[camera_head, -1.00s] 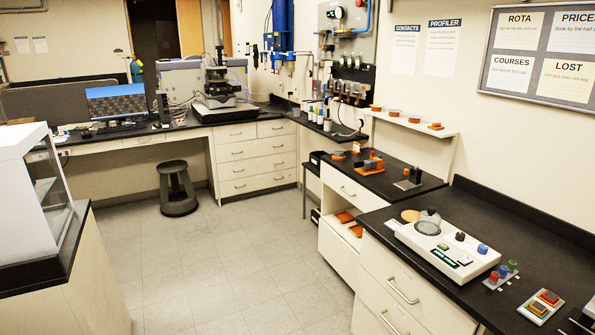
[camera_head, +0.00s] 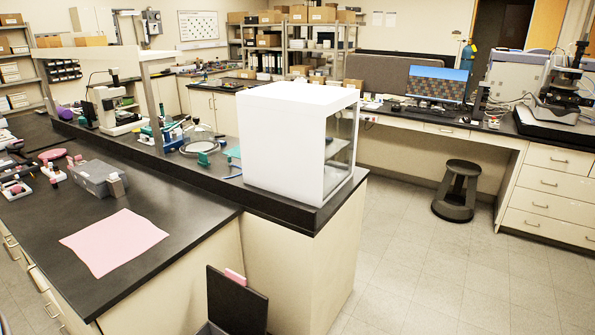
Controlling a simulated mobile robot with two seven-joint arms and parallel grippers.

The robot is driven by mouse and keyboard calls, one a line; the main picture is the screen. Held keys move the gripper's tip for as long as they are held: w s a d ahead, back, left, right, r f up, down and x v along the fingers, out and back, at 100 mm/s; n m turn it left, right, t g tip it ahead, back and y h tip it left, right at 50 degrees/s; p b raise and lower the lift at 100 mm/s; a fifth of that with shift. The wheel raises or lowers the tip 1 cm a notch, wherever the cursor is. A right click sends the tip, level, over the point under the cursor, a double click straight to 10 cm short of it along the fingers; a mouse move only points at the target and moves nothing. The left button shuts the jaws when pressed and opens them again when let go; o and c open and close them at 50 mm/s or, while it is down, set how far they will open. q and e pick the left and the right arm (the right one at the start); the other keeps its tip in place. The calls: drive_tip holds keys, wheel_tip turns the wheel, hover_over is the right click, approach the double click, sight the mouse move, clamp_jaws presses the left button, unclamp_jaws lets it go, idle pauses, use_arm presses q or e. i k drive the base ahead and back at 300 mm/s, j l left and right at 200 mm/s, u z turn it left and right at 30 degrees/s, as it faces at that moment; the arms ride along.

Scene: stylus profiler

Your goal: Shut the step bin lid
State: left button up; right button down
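The step bin (camera_head: 212,329) stands on the floor at the bottom of the head view, beside the end of the black-topped bench. Its dark lid (camera_head: 237,302) is open and stands up, tilted, close to the cream cabinet side. A small pink thing (camera_head: 235,276) shows at the lid's upper edge. Only the top rim of the bin is in the picture; the rest is cut off by the lower edge. Neither of my grippers is in view.
A black-topped bench (camera_head: 190,262) with a pink sheet (camera_head: 115,241) and a grey box (camera_head: 97,178) fills the left. A white glass-fronted case (camera_head: 285,140) stands at its corner. A dark stool (camera_head: 458,190) stands farther back. Floor (camera_head: 420,285) at right is clear.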

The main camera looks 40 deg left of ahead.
sight(236, 307)
drive_tip(key=i+u, duration=0.15)
drive_tip(key=u, duration=0.25)
drive_tip(key=i+l+u, duration=0.1)
drive_tip(key=u, duration=0.25)
drive_tip(key=i+l+u, duration=0.15)
drive_tip(key=u, duration=0.25)
drive_tip(key=i+l+u, duration=0.1)
drive_tip(key=u, duration=0.25)
drive_tip(key=i+l+u, duration=0.1)
drive_tip(key=i+u, duration=0.3)
drive_tip(key=i+l+u, duration=0.25)
drive_tip(key=i+u, duration=0.2)
